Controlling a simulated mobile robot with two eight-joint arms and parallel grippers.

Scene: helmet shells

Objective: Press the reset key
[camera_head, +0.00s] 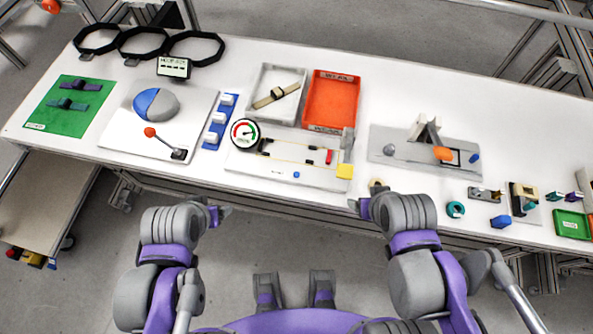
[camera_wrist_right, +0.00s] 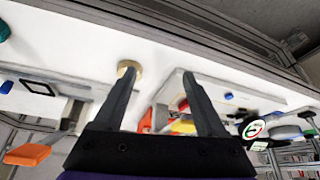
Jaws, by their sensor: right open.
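No key labelled reset can be read in either view. A small blue button (camera_head: 296,174) sits on the front of a light panel (camera_head: 270,175) with a dial gauge (camera_head: 244,133), a red block (camera_head: 329,157) and a yellow block (camera_head: 344,171). The button also shows in the right wrist view (camera_wrist_right: 228,96). My right gripper (camera_head: 358,204) is at the table's front edge, right of the panel; its fingers (camera_wrist_right: 158,77) are apart and empty. A brass round piece (camera_wrist_right: 128,65) appears beside one fingertip. My left gripper (camera_head: 222,212) is in front of the table, its jaw opening unclear.
A lever board (camera_head: 120,140) and green mat (camera_head: 80,95) lie left. A white tray (camera_head: 262,80) and orange tray (camera_head: 333,98) stand behind the panel. A grey fixture (camera_head: 385,145) and several small parts lie right. The table's middle front is mostly clear.

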